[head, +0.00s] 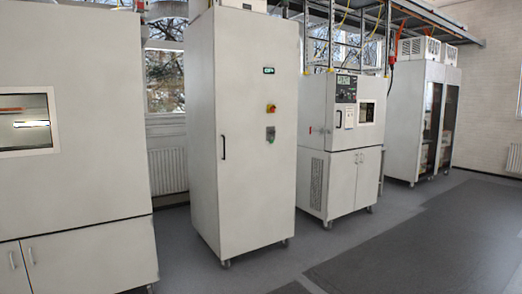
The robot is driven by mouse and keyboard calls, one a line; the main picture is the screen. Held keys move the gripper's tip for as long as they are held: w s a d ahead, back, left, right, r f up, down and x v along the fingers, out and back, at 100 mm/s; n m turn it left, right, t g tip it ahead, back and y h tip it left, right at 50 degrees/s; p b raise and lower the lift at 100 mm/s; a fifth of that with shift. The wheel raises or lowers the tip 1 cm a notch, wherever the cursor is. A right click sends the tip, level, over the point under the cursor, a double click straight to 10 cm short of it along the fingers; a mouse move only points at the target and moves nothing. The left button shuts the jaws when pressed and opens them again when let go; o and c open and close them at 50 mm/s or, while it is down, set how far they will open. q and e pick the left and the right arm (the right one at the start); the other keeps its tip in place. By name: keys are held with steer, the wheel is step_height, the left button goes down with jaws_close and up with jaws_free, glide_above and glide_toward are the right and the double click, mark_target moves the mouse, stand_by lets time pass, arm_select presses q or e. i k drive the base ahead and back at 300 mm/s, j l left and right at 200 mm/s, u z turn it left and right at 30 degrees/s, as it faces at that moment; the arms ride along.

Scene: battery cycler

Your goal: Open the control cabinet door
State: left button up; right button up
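A tall white control cabinet (243,190) stands upright on small castors, left of the middle in the head view. Its front door looks shut. A dark vertical bar handle (224,146) sits at the left edge of the front. A small green display (268,71), a red and yellow switch (271,108) and a grey panel with a green button (271,134) are on its front. Neither of my grippers shows in this view.
A large white chamber (80,110) with a window stands close on the left. A smaller test chamber (342,150) stands to the right, with glass-door cabinets (421,115) beyond. The grey floor (420,240) in front and to the right is clear.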

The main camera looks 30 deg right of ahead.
mark_target(256, 177)
steer(key=i+l+z, duration=0.75)
steer(key=i+l, duration=0.15)
steer(key=i, duration=0.35)
steer(key=i+l+z, duration=0.25)
steer(key=i, duration=0.45)
steer(key=i+z, duration=0.2)
steer(key=i, duration=0.55)
